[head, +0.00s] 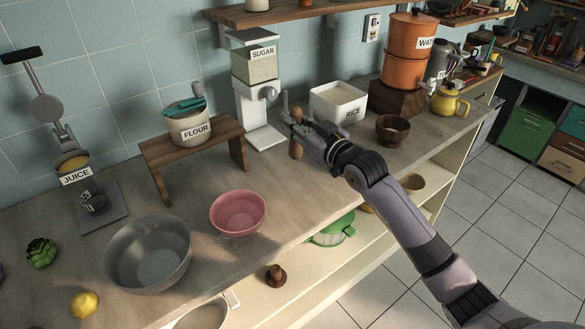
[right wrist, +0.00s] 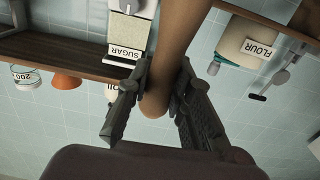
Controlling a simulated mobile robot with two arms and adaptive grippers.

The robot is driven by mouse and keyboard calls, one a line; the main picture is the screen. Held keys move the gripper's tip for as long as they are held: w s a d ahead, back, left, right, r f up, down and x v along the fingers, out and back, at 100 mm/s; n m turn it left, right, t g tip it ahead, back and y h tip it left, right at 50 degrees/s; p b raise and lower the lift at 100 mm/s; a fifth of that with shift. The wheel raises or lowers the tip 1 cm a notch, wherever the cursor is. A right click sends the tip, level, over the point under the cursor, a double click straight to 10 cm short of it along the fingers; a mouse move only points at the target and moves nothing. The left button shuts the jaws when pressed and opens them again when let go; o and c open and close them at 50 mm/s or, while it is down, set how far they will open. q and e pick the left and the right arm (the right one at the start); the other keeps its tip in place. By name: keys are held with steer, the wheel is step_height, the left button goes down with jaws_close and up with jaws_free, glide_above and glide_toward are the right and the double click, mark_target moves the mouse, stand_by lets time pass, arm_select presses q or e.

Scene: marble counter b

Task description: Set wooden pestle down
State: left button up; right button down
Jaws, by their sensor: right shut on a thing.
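The wooden pestle (head: 296,149) is upright or nearly so in the head view, in front of the wall near the sugar dispenser. My right gripper (head: 299,129) is shut around its middle and hides part of it. In the right wrist view the pestle (right wrist: 178,45) runs between the two fingers of the gripper (right wrist: 165,75). I cannot tell whether its lower end touches the counter (head: 290,192). My left gripper is not in view.
The sugar dispenser (head: 262,112) stands left of the pestle, the white rice container (head: 338,103) behind right, and a dark wooden bowl (head: 392,130) to the right. A pink bowl (head: 238,212) and a grey bowl (head: 148,254) stand front left. The counter between pestle and pink bowl is clear.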

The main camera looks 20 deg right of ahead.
mark_target(299, 151)
steer(key=f, duration=0.7)
steer(key=shift+a+f, duration=0.2)
steer(key=shift+f, duration=2.55)
steer(key=shift+f, duration=0.2)
steer(key=c, duration=1.4)
jaws_free()
